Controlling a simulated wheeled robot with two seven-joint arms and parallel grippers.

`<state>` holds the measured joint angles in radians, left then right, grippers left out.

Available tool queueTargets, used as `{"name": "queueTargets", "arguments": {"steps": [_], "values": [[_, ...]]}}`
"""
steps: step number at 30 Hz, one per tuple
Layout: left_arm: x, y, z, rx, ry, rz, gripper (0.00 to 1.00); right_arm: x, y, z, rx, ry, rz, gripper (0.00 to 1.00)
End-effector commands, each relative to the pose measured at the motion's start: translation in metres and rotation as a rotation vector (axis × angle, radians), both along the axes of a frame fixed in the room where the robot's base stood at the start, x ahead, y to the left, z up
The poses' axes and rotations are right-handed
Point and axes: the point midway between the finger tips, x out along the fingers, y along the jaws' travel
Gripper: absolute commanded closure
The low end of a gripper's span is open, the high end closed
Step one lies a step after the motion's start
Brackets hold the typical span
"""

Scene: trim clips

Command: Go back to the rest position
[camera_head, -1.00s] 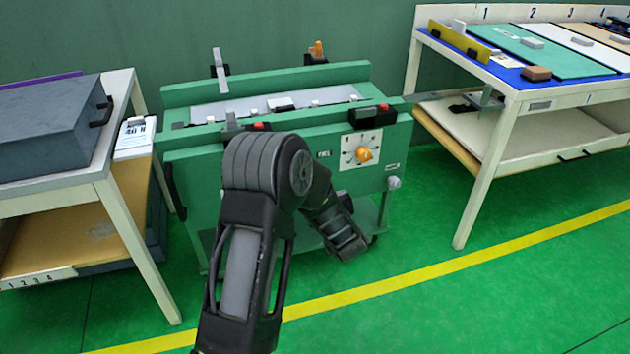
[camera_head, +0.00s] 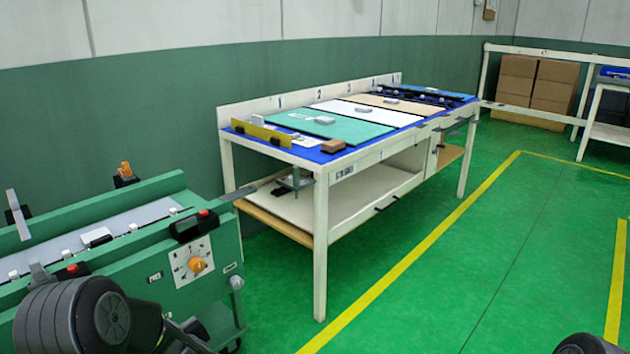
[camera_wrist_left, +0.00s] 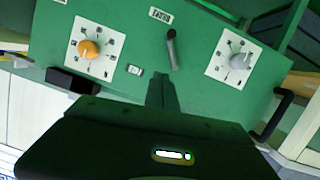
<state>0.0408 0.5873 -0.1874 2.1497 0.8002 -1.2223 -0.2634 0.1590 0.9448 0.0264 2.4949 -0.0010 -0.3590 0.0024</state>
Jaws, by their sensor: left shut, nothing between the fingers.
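My left arm (camera_head: 75,318) is folded at the lower left of the head view, in front of the green machine (camera_head: 150,200). Its gripper is out of that view. In the left wrist view my left gripper (camera_wrist_left: 161,80) is shut and empty, with its fingers in front of the machine's green panel (camera_wrist_left: 200,90). I cannot tell the gap between them. The panel carries an orange knob (camera_wrist_left: 91,49), a grey knob (camera_wrist_left: 240,60) and a small lever (camera_wrist_left: 172,48). My right gripper is not in view; a dark rounded part of mine shows at the bottom right edge.
A white workbench (camera_head: 320,230) with coloured mats and a lower shelf stands right of the machine. The green floor (camera_head: 490,250) right of the bench is open, with yellow lines.

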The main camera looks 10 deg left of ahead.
Motion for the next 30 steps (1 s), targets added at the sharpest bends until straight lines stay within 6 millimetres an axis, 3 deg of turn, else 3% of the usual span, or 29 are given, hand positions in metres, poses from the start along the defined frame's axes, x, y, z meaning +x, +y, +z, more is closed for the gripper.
{"name": "queueTargets", "arguments": {"steps": [5, 8, 11, 15, 19, 24, 30], "values": [[0.013, -0.039, -0.035, -0.13, 0.051, -0.15, 1.0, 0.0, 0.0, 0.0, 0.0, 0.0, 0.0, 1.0], [0.012, -0.084, -0.073, -0.231, 0.137, -0.29, 1.0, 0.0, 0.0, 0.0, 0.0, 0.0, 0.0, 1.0], [-0.006, -0.141, -0.121, -0.349, 0.264, -0.444, 1.0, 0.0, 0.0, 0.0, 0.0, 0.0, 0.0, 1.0], [-0.062, -0.221, -0.184, -0.512, 0.481, -0.647, 1.0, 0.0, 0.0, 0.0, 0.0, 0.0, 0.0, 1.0], [-0.128, -0.279, -0.222, -0.638, 0.674, -0.795, 1.0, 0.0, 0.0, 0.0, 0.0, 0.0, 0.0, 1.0], [-0.204, -0.327, -0.247, -0.749, 0.866, -0.932, 1.0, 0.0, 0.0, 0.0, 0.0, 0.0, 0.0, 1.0], [-0.288, -0.367, -0.265, -0.865, 1.033, -1.033, 1.0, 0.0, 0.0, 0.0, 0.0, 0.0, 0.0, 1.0]]}}
